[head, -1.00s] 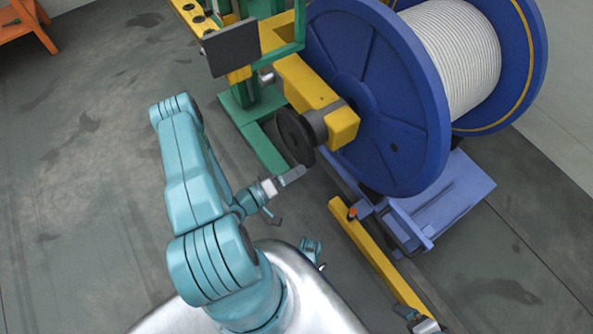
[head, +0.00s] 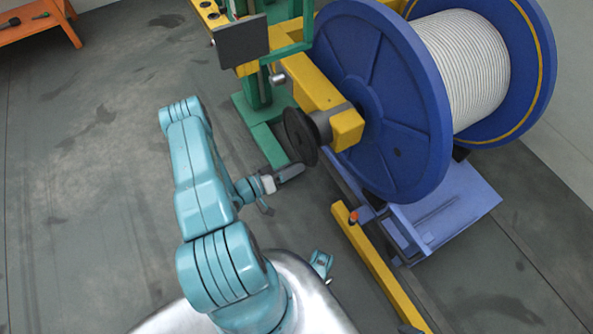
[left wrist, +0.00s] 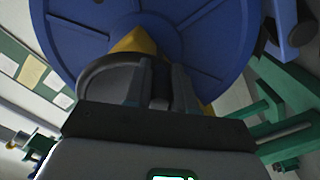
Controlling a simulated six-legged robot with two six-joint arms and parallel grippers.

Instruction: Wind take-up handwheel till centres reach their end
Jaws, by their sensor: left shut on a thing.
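The take-up handwheel (head: 300,137) is a dark round disc on a grey hub at the end of a yellow arm (head: 312,88), in front of the blue reel (head: 375,70). My left gripper (head: 290,173) is at the wheel's lower rim. In the left wrist view, its two dark fingers (left wrist: 158,88) are shut on a small grey piece, which looks like the wheel's handle (left wrist: 159,92). The handwheel (left wrist: 108,78) fills the space left of the fingers there. The centres are hidden behind the yellow block and the reel flange.
A dark panel (head: 242,40) stands on the green and yellow frame above the wheel. A yellow floor rail (head: 375,265) and a blue platform (head: 450,210) lie to the right. Open floor (head: 90,180) lies left of my arm.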

